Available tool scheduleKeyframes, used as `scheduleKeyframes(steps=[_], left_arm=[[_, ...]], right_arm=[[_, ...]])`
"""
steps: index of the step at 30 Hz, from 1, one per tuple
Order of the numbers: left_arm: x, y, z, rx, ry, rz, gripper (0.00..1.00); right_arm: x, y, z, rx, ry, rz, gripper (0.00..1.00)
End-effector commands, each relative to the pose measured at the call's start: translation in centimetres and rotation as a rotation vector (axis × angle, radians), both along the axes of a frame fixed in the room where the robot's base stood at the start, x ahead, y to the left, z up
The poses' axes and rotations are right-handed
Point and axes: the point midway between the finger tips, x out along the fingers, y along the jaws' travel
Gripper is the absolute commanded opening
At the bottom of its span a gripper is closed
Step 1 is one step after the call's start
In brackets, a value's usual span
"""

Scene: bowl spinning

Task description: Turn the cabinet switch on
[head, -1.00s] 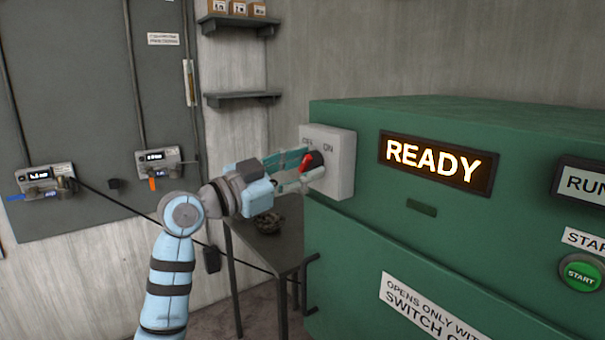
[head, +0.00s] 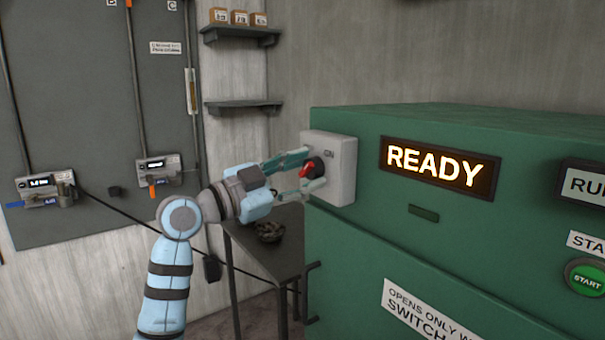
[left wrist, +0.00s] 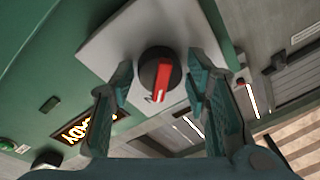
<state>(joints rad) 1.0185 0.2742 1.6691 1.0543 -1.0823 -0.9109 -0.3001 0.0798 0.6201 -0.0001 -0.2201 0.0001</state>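The switch is a black round knob with a red handle (head: 307,170) on a light grey box (head: 342,172) fixed to the green cabinet's left end. The ON label shows above the knob; my upper finger hides the OFF label's place. The red handle leans, its lower end to the left in the head view. My left gripper (head: 304,172) is open, its teal fingers above and below the knob. In the left wrist view the knob (left wrist: 160,76) sits between the spread fingers, with gaps visible on both sides. My right gripper is not in view.
The green cabinet (head: 440,240) fills the right side, with a lit READY display (head: 437,166) and a green START button (head: 586,279). A dark table (head: 270,247) with a small dark bowl (head: 270,232) stands behind my arm. Shelves (head: 243,106) hang on the back wall.

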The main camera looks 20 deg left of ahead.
Motion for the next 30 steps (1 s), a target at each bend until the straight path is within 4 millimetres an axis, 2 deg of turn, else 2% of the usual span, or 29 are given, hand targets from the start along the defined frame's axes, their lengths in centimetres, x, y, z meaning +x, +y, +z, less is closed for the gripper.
scheduleKeyframes(steps=[9,13,24,30], left_arm=[[0.0,0.0,0.0,-0.001,0.001,0.000,0.55],[-0.7,0.7,-0.2,0.001,0.000,0.003,0.55],[-7.8,6.7,-1.5,0.007,0.005,0.005,0.55],[-9.2,7.7,-1.6,0.000,0.002,0.000,0.55]], right_arm=[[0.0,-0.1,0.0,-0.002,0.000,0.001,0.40],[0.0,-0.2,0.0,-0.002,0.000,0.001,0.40],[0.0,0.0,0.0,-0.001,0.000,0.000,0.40],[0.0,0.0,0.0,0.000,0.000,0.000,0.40]])
